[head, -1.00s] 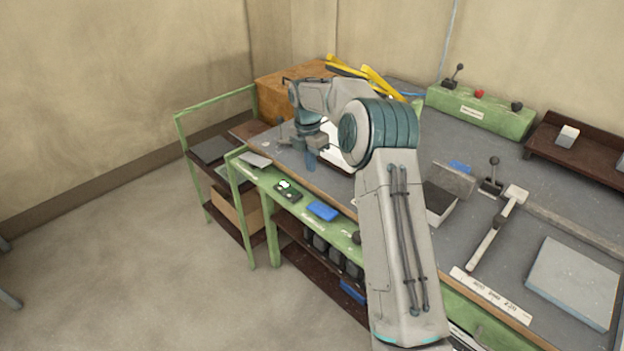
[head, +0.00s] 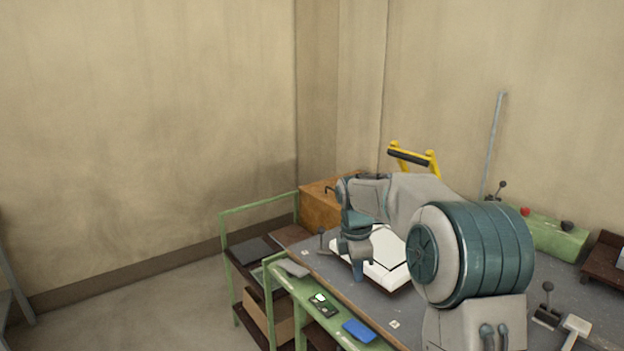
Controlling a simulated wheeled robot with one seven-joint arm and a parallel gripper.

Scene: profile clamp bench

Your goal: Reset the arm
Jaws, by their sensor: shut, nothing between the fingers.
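My arm rises from the lower right of the head view and bends at a large teal elbow joint. Its forearm reaches back to the left over the bench (head: 322,256). My gripper (head: 358,278) points down at the arm's far end, near the bench's front left edge. It is shut with nothing in it. A white flat-topped object (head: 388,248) lies on the bench just right of and behind my gripper. My arm hides part of the bench behind it.
A green cart (head: 262,206) stands at the bench's left end. A wooden box (head: 318,205) and a yellow-handled thing (head: 432,160) are at the back. A green control box (head: 555,236) is at right. A blue block (head: 359,331) lies along the front edge. Floor at left is clear.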

